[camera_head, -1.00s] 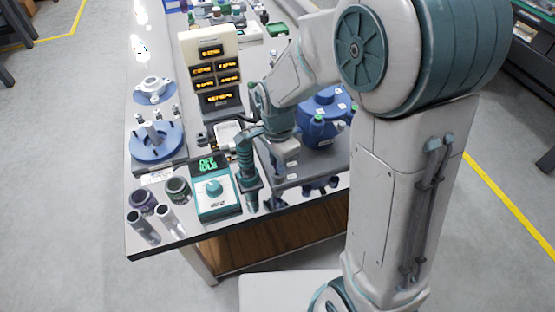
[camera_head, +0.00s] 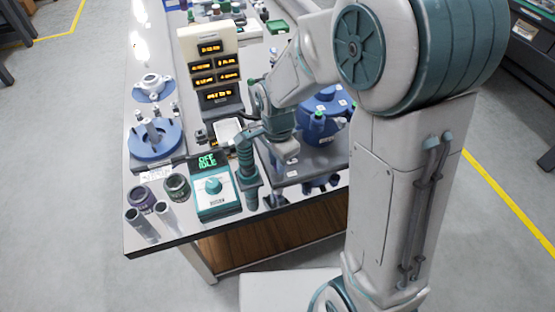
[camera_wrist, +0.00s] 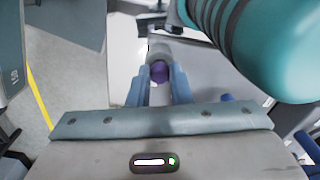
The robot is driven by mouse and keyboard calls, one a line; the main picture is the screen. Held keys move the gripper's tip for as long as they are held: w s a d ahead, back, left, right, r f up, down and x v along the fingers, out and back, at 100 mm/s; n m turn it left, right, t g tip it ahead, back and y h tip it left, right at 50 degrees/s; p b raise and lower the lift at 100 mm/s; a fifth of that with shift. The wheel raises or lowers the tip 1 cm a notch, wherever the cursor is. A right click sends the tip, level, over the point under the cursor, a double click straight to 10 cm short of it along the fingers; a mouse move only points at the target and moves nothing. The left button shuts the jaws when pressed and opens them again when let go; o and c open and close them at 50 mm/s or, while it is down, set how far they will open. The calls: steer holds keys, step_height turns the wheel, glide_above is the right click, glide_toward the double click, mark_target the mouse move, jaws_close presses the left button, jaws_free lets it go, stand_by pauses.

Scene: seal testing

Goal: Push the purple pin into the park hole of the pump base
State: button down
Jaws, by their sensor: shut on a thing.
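My gripper (camera_wrist: 163,88) shows in the wrist view with its two blue fingers closed on the purple pin (camera_wrist: 159,72). Only a rounded purple end shows between the fingers, in front of a pale grey round part; the rest of the pin is hidden. In the head view my wrist hangs over the grey platform at the table's right front, beside the teal upright cylinder (camera_head: 246,165). The fingertips and pin cannot be made out there. The grey platform (camera_head: 322,160), probably the pump base, carries a blue rounded vessel (camera_head: 325,128). I cannot make out the park hole.
A teal-and-white control box (camera_head: 214,197) reading "OFF IDLE" stands left of the cylinder. A white display tower (camera_head: 210,65) stands behind. Dark jars (camera_head: 177,187), metal tubes (camera_head: 141,222) and blue flanged parts (camera_head: 155,140) occupy the left side.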

steer(key=shift+f+b, duration=0.35)
steer(key=shift+f, duration=0.05)
stand_by(0.4)
steer(key=c, duration=1.2)
jaws_free()
steer(key=shift+c, duration=0.2)
step_height(320, 180, up, 9)
steer(key=p, duration=0.7)
steer(key=shift+r, duration=0.1)
